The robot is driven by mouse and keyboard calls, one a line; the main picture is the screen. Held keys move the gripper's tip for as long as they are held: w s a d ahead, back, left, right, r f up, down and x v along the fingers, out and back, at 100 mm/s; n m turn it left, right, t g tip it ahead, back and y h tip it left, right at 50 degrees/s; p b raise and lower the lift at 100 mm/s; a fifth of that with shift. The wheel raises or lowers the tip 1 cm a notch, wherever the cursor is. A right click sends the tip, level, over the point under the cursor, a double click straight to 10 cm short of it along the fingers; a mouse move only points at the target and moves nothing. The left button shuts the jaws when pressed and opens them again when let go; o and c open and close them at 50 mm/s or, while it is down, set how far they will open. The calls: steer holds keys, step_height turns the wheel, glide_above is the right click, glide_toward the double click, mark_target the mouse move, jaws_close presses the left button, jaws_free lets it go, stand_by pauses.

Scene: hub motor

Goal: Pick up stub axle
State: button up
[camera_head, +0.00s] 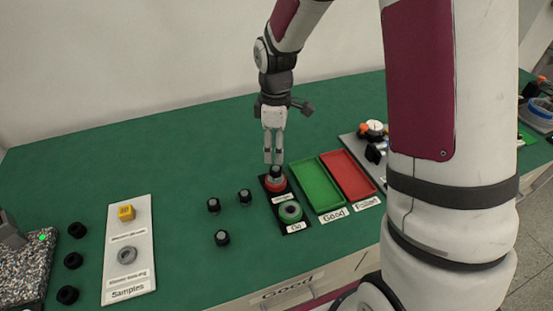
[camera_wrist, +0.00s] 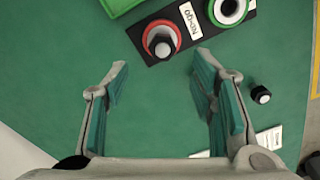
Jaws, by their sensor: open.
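Three loose stub axles, black with grey tops, stand on the green table: one at left (camera_head: 214,205), one at right (camera_head: 245,196) and one nearer (camera_head: 222,238). Another stub axle (camera_head: 275,172) sits upright in the red ring (camera_head: 276,185) of the black gauge block; it also shows in the wrist view (camera_wrist: 162,46). My gripper (camera_head: 273,158) points down just above and behind that one. In the wrist view my gripper (camera_wrist: 161,68) is open and empty, with the red ring beyond its fingertips. One loose stub axle (camera_wrist: 260,94) shows right of the fingers.
A green ring (camera_head: 290,212), labelled Go, is nearer on the block. Green (camera_head: 318,186) and red (camera_head: 349,175) trays stand to the right. A white Samples board (camera_head: 128,280) and several black parts (camera_head: 73,260) are at left. The table's middle left is clear.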

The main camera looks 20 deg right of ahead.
step_height(320, 180, up, 5)
steer(key=n+p, duration=0.2)
steer(key=n, duration=0.3)
glide_above(276, 168)
steer(key=f, duration=0.7)
steer(key=shift+w+d+f, duration=0.15)
steer(key=shift+w+f, duration=0.2)
steer(key=shift+f, duration=0.05)
steer(key=f, duration=0.3)
steer(key=f+p, duration=0.1)
steer(key=shift+s+f, duration=0.3)
steer(key=shift+s, duration=0.05)
steer(key=shift+f, duration=0.45)
steer(key=shift+w, duration=0.1)
jaws_close()
